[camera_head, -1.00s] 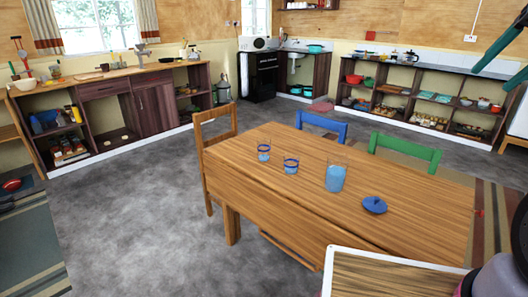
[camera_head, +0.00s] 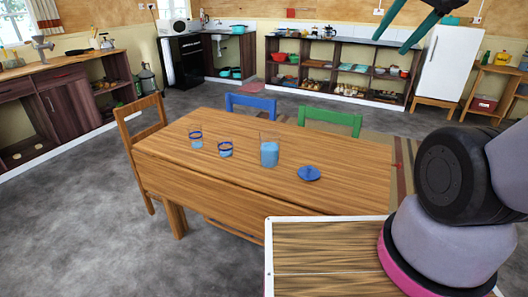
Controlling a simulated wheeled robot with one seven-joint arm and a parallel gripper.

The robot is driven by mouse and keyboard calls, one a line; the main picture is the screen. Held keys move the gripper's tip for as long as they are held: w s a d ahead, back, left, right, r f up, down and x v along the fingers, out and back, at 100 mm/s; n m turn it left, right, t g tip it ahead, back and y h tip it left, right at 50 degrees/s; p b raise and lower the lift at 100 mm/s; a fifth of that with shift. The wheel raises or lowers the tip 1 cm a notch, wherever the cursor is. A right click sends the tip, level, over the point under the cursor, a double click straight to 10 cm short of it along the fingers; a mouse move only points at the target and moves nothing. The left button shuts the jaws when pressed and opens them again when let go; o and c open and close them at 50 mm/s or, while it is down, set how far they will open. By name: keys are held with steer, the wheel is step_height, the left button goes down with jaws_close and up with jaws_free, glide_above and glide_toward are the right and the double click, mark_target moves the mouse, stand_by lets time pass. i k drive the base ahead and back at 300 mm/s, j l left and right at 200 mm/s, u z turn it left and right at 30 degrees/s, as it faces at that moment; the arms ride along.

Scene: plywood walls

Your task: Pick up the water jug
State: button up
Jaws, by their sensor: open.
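The water jug (camera_head: 269,154) is a clear vessel with blue water in it. Two small blue-rimmed glasses (camera_head: 225,149) with blue water stand to the left of the jug.
A wooden chair (camera_head: 133,132) stands at the table's left end. Blue (camera_head: 258,103) and green (camera_head: 330,119) chairs stand along its far side. Grey floor is clear at the left.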

mark_target(268, 152)
steer(key=i+j+z, duration=0.15)
steer(key=z, duration=0.2)
steer(key=i+j+z, duration=0.1)
steer(key=j+z, duration=0.25)
steer(key=i+j+z, duration=0.1)
steer(key=j+z, duration=0.25)
steer(key=l, duration=0.1)
